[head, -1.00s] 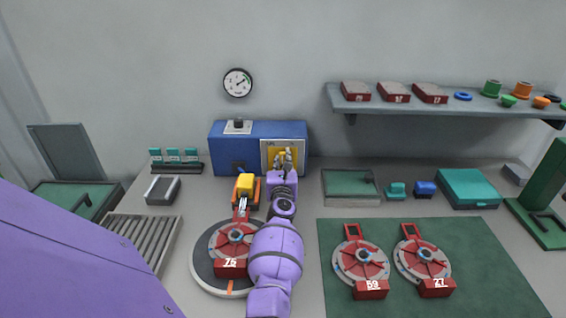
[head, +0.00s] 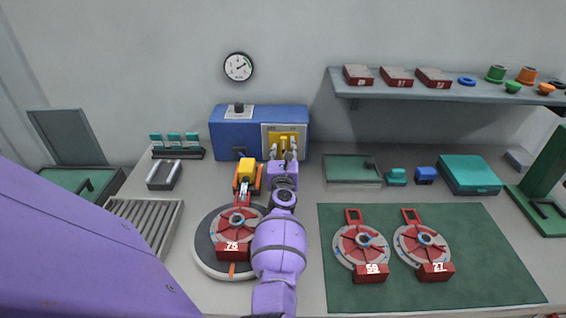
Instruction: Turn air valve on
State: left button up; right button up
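The blue box (head: 225,130) stands against the wall and has a light panel on its right front. On that panel is a yellow valve handle (head: 284,142), upright and partly hidden by my fingers. My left gripper (head: 284,152) is in front of the panel, its fingers spread to either side of the handle. I cannot tell whether they touch it. A round pressure gauge (head: 238,67) hangs on the wall above the box; its reading is too small to tell. My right gripper is not in view.
A yellow-and-orange clamp (head: 246,177) and a turntable (head: 205,255) bearing red fixture 75 (head: 234,250) sit just left of my arm. A green mat (head: 470,280) with two red fixtures lies to the right. A shelf (head: 450,92) juts from the wall at upper right.

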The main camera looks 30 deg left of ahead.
pick_arm(q)
jog(key=v, duration=1)
jog(key=shift+d, duration=0.1)
jog(key=shift+f, duration=0.1)
